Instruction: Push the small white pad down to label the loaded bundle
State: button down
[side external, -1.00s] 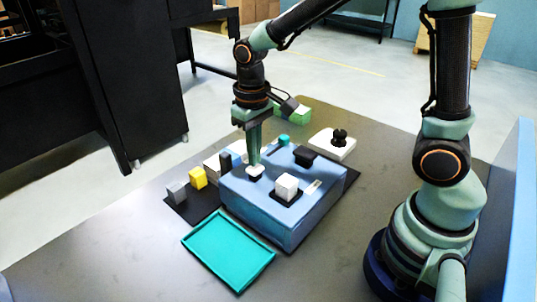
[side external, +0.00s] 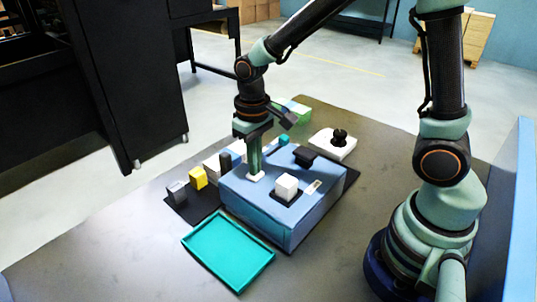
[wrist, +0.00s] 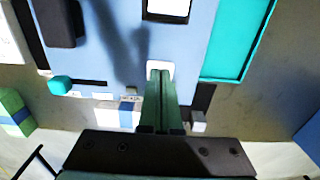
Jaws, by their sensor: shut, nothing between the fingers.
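The small white pad (side external: 257,177) is on top of the blue box (side external: 290,225), near its left corner. My gripper (side external: 256,170) is shut and empty, pointing down with its fingertips on the pad. In the wrist view the closed fingertips (wrist: 160,74) overlap the near part of the pad (wrist: 160,66). A white block (side external: 286,186) sits on a dark square on the box top, right of the pad; it also shows at the top edge of the wrist view (wrist: 168,8). I cannot see a label on it.
A teal tray (side external: 188,240) lies in front of the box. Yellow (side external: 198,178) and grey (side external: 177,192) blocks stand on a dark mat at left. A black handle (side external: 304,156) and teal knob (side external: 284,140) rise from the box top. A white base with black knob (side external: 325,147) stands behind.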

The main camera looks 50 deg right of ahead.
notch_tip(320, 180, up, 7)
dwell(1.1)
dwell(0.5)
jog(key=s+d+r+t, duration=0.5)
jog(key=s+d+r, duration=0.1)
jog(key=s+r, duration=0.1)
jog(key=shift+t, duration=0.3)
